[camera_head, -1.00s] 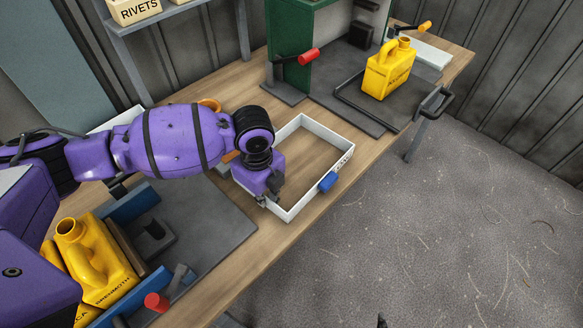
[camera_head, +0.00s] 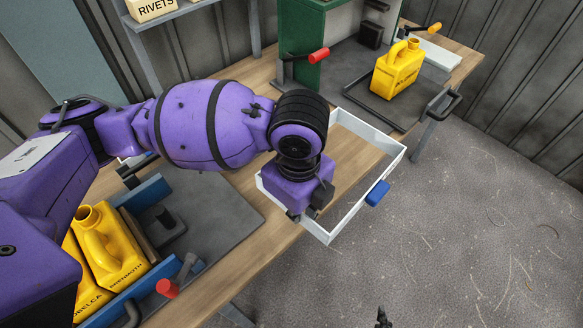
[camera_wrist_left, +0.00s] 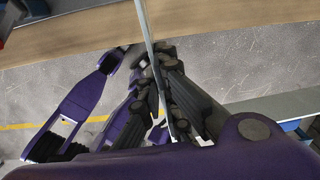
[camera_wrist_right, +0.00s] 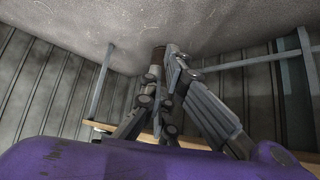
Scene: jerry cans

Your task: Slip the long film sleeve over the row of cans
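The film sleeve is a white open rectangular band (camera_head: 350,222) with a blue tab (camera_head: 377,193) on its right side. It hangs over the table's front edge. My left gripper (camera_head: 318,211) is at the sleeve's near-left wall. The left wrist view shows its fingers (camera_wrist_left: 165,62) shut on the thin wall (camera_wrist_left: 148,22). Yellow cans (camera_head: 110,245) stand in a row in the blue-sided holder at lower left, partly hidden by my arm. My right gripper (camera_wrist_right: 164,62) looks shut and empty in its wrist view; only a dark tip (camera_head: 383,316) shows in the head view.
A red-handled clamp (camera_head: 167,287) stands at the holder's front. Another yellow can (camera_head: 397,68) stands on a dark tray at the back right, near a green cabinet (camera_head: 301,45) and a second red handle (camera_head: 319,55). The floor (camera_head: 480,220) in front is clear.

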